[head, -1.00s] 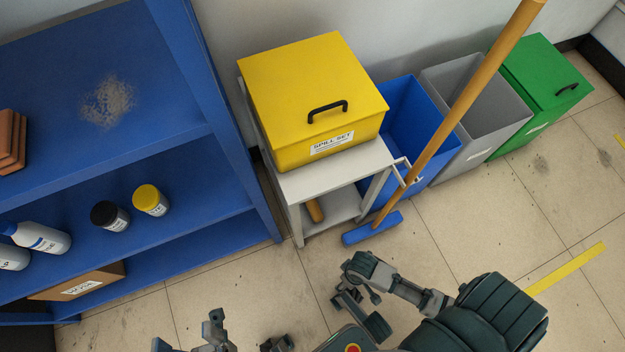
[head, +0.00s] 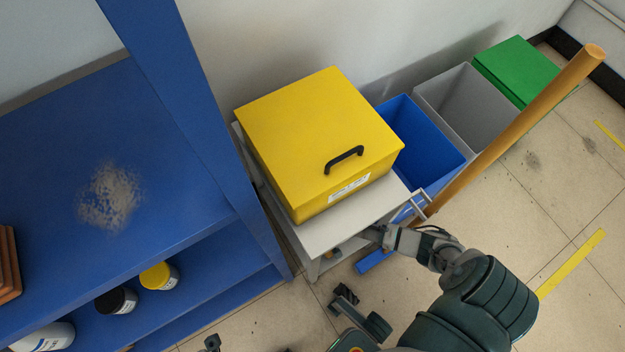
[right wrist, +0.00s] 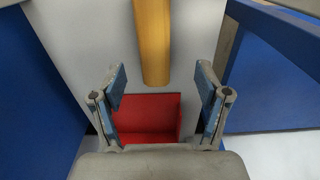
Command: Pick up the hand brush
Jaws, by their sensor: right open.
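In the right wrist view a thick wooden handle (right wrist: 153,40), apparently the hand brush's, points down from the top edge toward the space between my right gripper's fingers. Its brush end is out of view. My right gripper (right wrist: 160,90) is open and empty, with the handle's end just beyond the fingertips.
A red object (right wrist: 148,112) lies between my right fingers' bases in the wrist view. A yellow box (head: 310,140) stands on the stand. A long broom (head: 500,140) leans beside my right forearm. Blue shelving (head: 150,180) is left; bins (head: 420,140) stand behind. Floor in front is mostly clear.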

